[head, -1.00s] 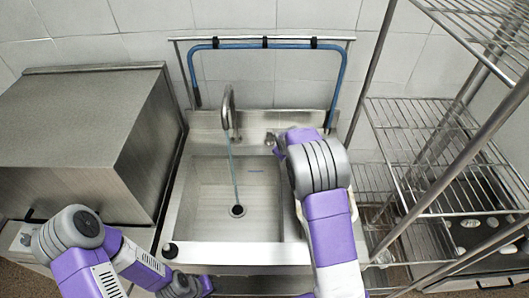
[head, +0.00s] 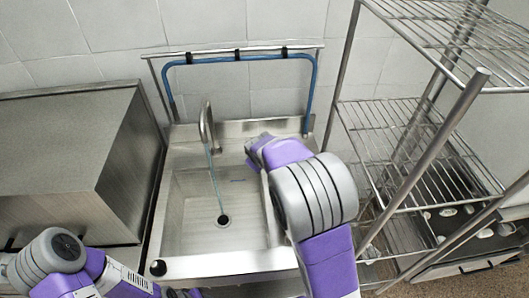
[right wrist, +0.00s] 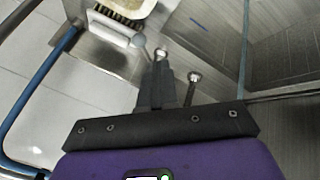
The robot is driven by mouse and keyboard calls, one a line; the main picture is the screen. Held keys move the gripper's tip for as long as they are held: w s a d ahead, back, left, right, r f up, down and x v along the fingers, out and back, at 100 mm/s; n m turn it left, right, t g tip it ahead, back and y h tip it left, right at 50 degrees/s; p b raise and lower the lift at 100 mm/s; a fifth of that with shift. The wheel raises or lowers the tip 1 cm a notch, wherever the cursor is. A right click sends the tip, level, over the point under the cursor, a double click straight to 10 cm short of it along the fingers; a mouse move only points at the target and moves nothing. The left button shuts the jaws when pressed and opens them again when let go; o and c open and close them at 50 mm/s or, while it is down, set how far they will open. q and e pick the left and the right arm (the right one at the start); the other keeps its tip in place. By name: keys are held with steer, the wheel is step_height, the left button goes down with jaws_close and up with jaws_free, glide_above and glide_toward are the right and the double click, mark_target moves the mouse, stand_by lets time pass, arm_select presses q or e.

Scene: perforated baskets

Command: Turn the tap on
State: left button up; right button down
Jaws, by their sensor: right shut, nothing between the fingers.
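The metal tap (head: 207,125) is a curved spout at the back of the sink (head: 180,215). A thin pale-blue stream of water (head: 214,180) falls from it to the drain; it also shows in the right wrist view (right wrist: 245,50). In that view, two round-ended metal tap fittings (right wrist: 194,77) stick out near my right gripper (right wrist: 160,70), which is shut and empty. Its fingertips are close to the upper fitting (right wrist: 165,48); I cannot tell whether they touch. In the head view my right forearm hides that area. My left arm is low at the left; its fingers are not clearly visible.
A blue hose (head: 240,58) runs along a rail behind the sink. A large steel box (head: 70,150) stands at left, and wire shelving (head: 400,140) at right. In the wrist view a brush (right wrist: 120,15) lies near a pale container.

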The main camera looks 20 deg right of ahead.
steer(key=p+v, duration=0.2)
steer(key=v, duration=0.7)
steer(key=shift+s+d+r, duration=0.25)
steer(key=shift+d, duration=0.05)
